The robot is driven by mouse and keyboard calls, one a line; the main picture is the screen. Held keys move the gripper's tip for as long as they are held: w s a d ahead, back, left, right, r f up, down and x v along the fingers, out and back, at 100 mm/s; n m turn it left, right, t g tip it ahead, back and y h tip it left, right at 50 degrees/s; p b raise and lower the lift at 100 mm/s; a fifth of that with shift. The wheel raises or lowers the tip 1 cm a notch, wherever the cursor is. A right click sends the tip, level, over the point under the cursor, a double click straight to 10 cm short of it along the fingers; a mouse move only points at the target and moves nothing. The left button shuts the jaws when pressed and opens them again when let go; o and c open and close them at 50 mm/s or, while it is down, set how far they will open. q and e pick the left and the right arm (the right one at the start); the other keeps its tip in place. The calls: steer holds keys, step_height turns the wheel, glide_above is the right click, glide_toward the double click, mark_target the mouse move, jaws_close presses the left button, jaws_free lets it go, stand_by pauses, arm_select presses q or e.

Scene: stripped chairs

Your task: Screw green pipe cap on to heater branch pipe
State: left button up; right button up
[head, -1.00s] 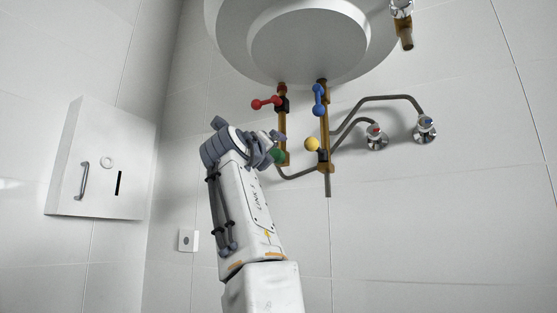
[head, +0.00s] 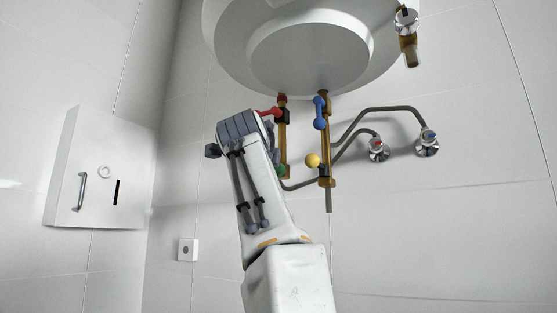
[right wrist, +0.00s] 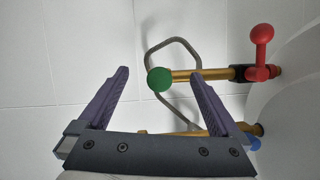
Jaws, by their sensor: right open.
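The green pipe cap (right wrist: 160,79) shows in the right wrist view at the left end of a brass branch pipe (right wrist: 210,74). It appears to touch the pipe end, but I cannot tell whether it is threaded on. In the head view a sliver of the green cap (head: 281,169) shows beside my arm, low on the brass pipe (head: 283,140). My right gripper (right wrist: 160,73) is open, its two purple fingers pointing toward the cap, one on each side in the picture. I cannot tell whether they touch it. In the head view my wrist hides the fingers. My left gripper is not in view.
The white heater (head: 310,55) hangs above. A red valve handle (right wrist: 262,48) sits on the branch pipe. A second brass pipe (head: 324,145) carries blue (head: 320,112) and yellow (head: 312,160) handles. Grey pipes (head: 375,110) run to wall taps. A white cabinet (head: 100,165) is at left.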

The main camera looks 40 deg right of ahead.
arm_select(q)
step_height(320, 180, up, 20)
steer(key=p, duration=1.8)
steer(key=shift+p, duration=0.3)
arm_select(e)
steer(key=n+g, duration=0.3)
steer(key=n, duration=0.2)
steer(key=n+g, duration=0.3)
steer(key=n, duration=0.3)
steer(key=n+g, duration=0.3)
steer(key=n, duration=0.2)
steer(key=shift+w+a+r+n, duration=0.1)
steer(key=shift+n, duration=0.3)
arm_select(q)
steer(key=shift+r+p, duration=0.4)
steer(key=shift+p, duration=0.1)
arm_select(e)
steer(key=d, duration=0.1)
steer(key=w+d, duration=0.1)
steer(key=d, duration=0.1)
steer(key=shift+w+d, duration=0.15)
steer(key=shift+w, duration=0.05)
